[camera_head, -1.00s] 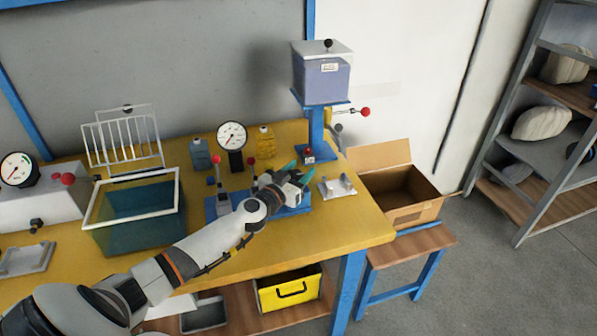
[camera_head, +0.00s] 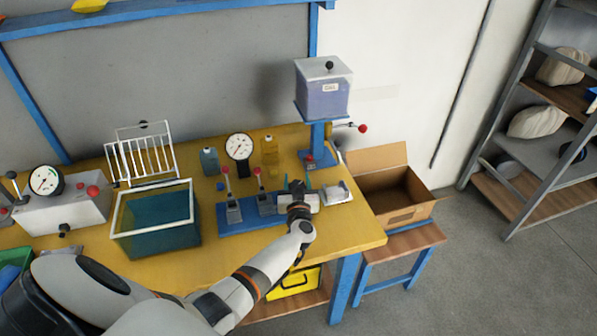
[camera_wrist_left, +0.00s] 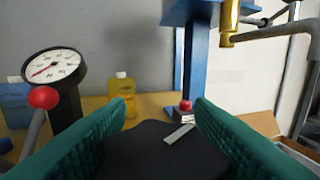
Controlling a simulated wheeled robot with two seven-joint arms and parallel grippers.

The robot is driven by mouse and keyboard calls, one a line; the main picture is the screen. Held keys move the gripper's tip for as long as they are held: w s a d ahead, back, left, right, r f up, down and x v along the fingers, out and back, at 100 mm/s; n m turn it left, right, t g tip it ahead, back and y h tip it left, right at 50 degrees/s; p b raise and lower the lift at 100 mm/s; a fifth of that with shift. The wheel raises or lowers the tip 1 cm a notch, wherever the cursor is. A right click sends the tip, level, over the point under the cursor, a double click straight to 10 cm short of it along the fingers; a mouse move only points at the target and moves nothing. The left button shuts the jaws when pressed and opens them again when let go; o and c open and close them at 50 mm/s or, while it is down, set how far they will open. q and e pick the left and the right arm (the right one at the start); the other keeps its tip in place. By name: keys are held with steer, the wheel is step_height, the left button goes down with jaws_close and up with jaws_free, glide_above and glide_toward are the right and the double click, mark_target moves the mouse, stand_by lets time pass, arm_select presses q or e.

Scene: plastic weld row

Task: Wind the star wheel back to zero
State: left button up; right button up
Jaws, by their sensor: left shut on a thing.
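The star wheel (camera_head: 347,126) shows in the head view as thin spokes right of the blue press column, one ending in a red ball. In the left wrist view, grey spokes on a brass hub (camera_wrist_left: 229,30) are at the upper right. My left gripper (camera_head: 297,187) is over the right end of the blue base plate, below and left of the wheel and apart from it. In the left wrist view its green fingers are on either side of a dark thing (camera_wrist_left: 155,145) with a pale strip. What this thing is, I cannot tell. My right gripper is not in view.
A blue base plate (camera_head: 240,226) carries upright levers with red balls. A dial gauge (camera_head: 240,147) and a yellow bottle (camera_head: 270,150) stand behind it. A teal tank (camera_head: 154,233) is left; an open cardboard box (camera_head: 393,207) is beyond the table's right edge.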

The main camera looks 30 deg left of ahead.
arm_select(q)
steer(key=shift+f+n+g+y, duration=0.1)
steer(key=shift+n+g+y, duration=0.9)
steer(key=shift+y, duration=0.2)
steer(key=shift+s+f+n+g+y+b, duration=0.15)
steer(key=shift+n+g+y+b, duration=0.35)
steer(key=shift+n+g+y, duration=0.5)
steer(key=n+g+y+b, duration=0.1)
steer(key=n+g+b, duration=0.1)
steer(key=g+b, duration=0.1)
steer(key=n+g+y+b, duration=0.1)
steer(key=n+g+b, duration=0.1)
steer(key=g+b, duration=0.2)
steer(key=s+n+g+y+b, duration=0.1)
steer(key=n+g+b, duration=0.1)
steer(key=g+b, duration=0.1)
steer(key=shift+a+f+n+g+b, duration=0.1)
steer(key=shift+a+n+g+b, duration=0.25)
steer(key=shift+b, duration=0.3)
steer(key=shift+s+n+g+b, duration=0.1)
steer(key=shift+n+g+b, duration=0.4)
steer(key=shift+b, duration=0.25)
steer(key=shift+r+g+b, duration=0.3)
steer(key=shift+g+b, duration=0.05)
steer(key=shift+n, duration=0.25)
steer(key=o, duration=1)
steer(key=shift+c, duration=0.2)
